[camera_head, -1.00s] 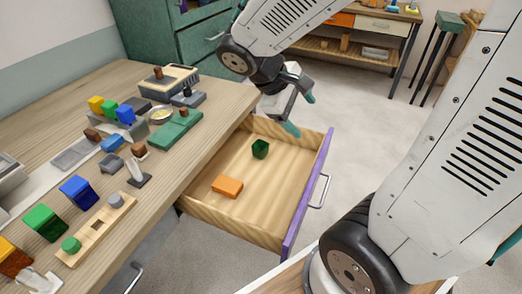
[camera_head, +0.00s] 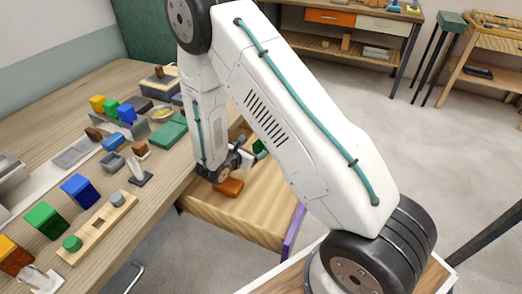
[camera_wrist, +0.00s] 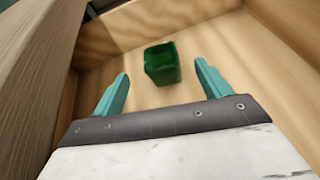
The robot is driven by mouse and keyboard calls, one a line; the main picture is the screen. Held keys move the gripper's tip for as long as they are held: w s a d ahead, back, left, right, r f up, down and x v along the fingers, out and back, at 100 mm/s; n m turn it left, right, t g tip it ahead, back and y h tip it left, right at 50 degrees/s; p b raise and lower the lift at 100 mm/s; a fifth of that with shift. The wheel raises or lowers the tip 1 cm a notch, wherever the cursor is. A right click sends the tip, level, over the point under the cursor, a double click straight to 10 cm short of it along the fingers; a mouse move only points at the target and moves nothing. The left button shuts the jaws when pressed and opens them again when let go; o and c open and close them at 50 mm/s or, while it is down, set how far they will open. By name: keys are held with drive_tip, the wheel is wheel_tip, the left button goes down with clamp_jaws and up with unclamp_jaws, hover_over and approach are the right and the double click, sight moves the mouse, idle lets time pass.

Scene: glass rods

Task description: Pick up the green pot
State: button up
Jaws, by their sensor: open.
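The green pot (camera_wrist: 162,64) is a small dark green open-topped cup standing upright in the open wooden drawer. In the wrist view it lies ahead of my gripper (camera_wrist: 159,88), roughly centred between the two teal fingers but beyond their tips. The fingers are spread apart and hold nothing. In the head view only part of the pot (camera_head: 260,148) shows, between my arm and the drawer's far side. My gripper (camera_head: 244,157) is low over the drawer beside it, mostly hidden by my arm.
An orange block (camera_head: 229,187) lies in the drawer (camera_head: 255,215) near my wrist. The drawer walls stand close around. The workbench (camera_head: 160,200) to the left carries several coloured blocks, trays and a wooden board (camera_head: 98,228). The floor at right is clear.

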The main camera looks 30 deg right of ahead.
sight(264, 143)
drive_tip(key=shift+w+d+f, duration=0.15)
drive_tip(key=shift+d+f, duration=0.1)
drive_tip(key=shift+f, duration=0.05)
drive_tip(key=x, duration=0.7)
drive_tip(key=shift+d, duration=0.1)
drive_tip(key=shift+c, duration=0.3)
drive_tip(key=shift+r, duration=0.1)
drive_tip(key=c, duration=1.1)
